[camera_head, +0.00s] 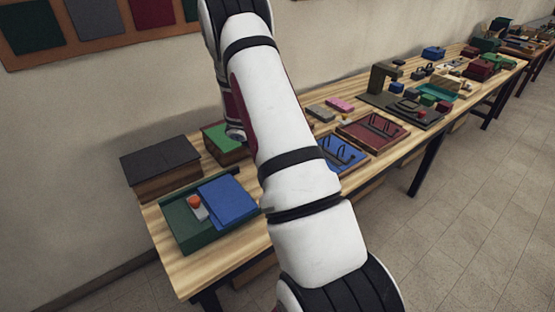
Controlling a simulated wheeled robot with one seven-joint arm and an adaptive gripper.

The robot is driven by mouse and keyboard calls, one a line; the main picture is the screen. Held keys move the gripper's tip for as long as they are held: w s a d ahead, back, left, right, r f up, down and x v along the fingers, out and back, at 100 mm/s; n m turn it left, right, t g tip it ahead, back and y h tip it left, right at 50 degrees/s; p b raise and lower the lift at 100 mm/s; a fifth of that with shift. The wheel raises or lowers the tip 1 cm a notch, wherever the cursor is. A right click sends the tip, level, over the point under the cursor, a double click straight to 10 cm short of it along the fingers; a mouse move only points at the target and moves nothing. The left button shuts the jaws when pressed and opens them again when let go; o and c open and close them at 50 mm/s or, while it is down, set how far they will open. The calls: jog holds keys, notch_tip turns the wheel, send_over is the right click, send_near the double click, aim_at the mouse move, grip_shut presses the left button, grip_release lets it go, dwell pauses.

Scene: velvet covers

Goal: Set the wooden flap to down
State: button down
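I cannot pick out a wooden flap for certain in the head view. Close by on the wooden table (183,273) are a brown box with a dark grey top (160,160), a green-topped brown box (222,138) partly behind my arm, and a green tray (187,230) with a blue panel (228,201) and an orange-red knob on a light piece (196,205). My white arm crosses the middle of the picture and hides part of the table. My gripper does not show, so whether it is open or shut is not visible.
Right of my arm lie a blue board (340,153) and a dark red board (373,131) with dark handles, and a pink block (340,104). Farther right are a dark stand (383,78) and several small items. Framed colour panels (97,16) hang on the wall. The floor at right is clear.

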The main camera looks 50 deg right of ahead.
jog(key=shift+a+f, duration=0.1)
jog(key=shift+f, duration=0.05)
jog(key=c, duration=1.7)
grip_release()
jog(key=shift+o, duration=0.2)
jog(key=v, duration=1.2)
